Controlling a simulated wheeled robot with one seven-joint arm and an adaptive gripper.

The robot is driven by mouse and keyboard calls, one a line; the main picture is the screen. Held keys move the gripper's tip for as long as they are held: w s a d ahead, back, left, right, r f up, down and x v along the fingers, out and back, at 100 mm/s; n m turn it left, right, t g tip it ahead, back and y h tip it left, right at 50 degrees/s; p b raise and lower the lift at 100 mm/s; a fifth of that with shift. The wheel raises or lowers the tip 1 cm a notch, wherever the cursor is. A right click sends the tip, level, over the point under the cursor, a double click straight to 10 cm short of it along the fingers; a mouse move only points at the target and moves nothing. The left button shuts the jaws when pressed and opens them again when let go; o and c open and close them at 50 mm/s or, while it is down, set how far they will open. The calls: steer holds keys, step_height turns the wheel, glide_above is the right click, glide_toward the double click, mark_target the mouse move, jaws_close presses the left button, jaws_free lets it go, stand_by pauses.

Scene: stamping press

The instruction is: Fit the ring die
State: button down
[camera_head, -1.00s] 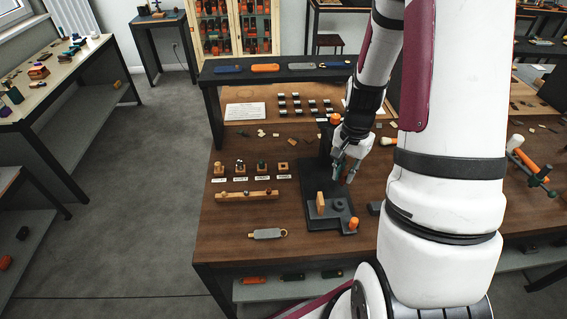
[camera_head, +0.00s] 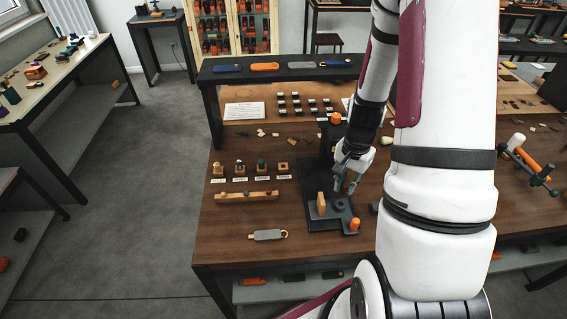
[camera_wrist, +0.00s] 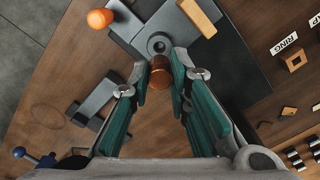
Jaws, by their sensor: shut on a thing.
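My gripper (camera_wrist: 162,84) is shut on a small copper-brown round piece (camera_wrist: 160,73), apparently the ring die, held between the teal finger pads. In the head view my gripper (camera_head: 347,189) is over the press base, and the piece is too small to make out. The round grey seat with a dark hole (camera_wrist: 159,44) lies just beyond the held piece in the wrist view; the piece's height above it is unclear. The RING holder (camera_head: 283,167) looks empty.
Other labelled wooden holders (camera_head: 240,168) with small pieces stand left of the press. A wooden rail (camera_head: 247,196) and a grey tag-like tool (camera_head: 267,235) lie in front of them. A dark grey block (camera_wrist: 98,98) sits beside the base. The front left tabletop is mostly clear.

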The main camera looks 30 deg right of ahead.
mark_target(343, 196)
steer(key=shift+f, duration=1.6)
steer(key=shift+f, duration=0.15)
stand_by(0.7)
steer(key=shift+f, duration=0.35)
steer(key=shift+f, duration=0.7)
steer(key=c, duration=1.4)
jaws_free()
steer(key=shift+r, duration=0.1)
step_height(343, 196, up, 12)
steer(key=shift+s+f, duration=0.1)
